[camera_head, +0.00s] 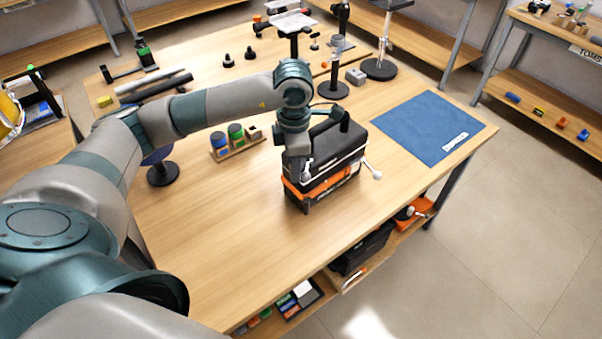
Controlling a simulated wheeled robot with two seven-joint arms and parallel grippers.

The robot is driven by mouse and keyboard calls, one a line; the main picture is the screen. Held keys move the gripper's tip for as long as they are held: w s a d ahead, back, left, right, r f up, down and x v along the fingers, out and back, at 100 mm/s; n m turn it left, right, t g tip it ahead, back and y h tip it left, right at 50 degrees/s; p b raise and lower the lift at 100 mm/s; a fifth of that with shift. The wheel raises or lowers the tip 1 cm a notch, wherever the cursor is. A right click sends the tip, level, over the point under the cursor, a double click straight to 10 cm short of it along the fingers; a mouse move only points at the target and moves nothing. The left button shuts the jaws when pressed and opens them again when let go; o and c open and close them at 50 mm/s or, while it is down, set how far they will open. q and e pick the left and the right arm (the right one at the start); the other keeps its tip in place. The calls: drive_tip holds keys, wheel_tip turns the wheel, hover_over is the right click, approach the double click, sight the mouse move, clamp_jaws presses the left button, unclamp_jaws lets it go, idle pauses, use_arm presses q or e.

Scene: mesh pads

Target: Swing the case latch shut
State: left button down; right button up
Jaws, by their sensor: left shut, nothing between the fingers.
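The case (338,150) is black with an orange band low on its side and a black handle on top. It stands on the wooden table, and its lid looks down. A pale lever-like latch (373,171) sticks out from its right end. My left gripper (299,178) points down at the case's left front side, with its fingers shut and empty. It hides part of that side, and I cannot tell whether it touches the case. My right gripper is not in view.
A blue mat (425,122) lies right of the case. A wooden holder with colored jars (236,137) stands to its left, and a round black stand (163,173) is farther left. Black stands (333,90) rise behind the case. The table front is clear.

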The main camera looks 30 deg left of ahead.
sight(309, 167)
use_arm(q)
drive_tip(key=shift+w+d, duration=0.35)
drive_tip(key=shift+d, duration=0.3)
drive_tip(key=shift+w+d+b, duration=0.5)
drive_tip(key=shift+w+d, duration=0.25)
drive_tip(key=shift+w, duration=0.05)
drive_tip(key=shift+w+a+b, duration=0.15)
drive_tip(key=shift+a+b, duration=0.15)
drive_tip(key=shift+b, duration=0.35)
drive_tip(key=c, duration=2.5)
unclamp_jaws()
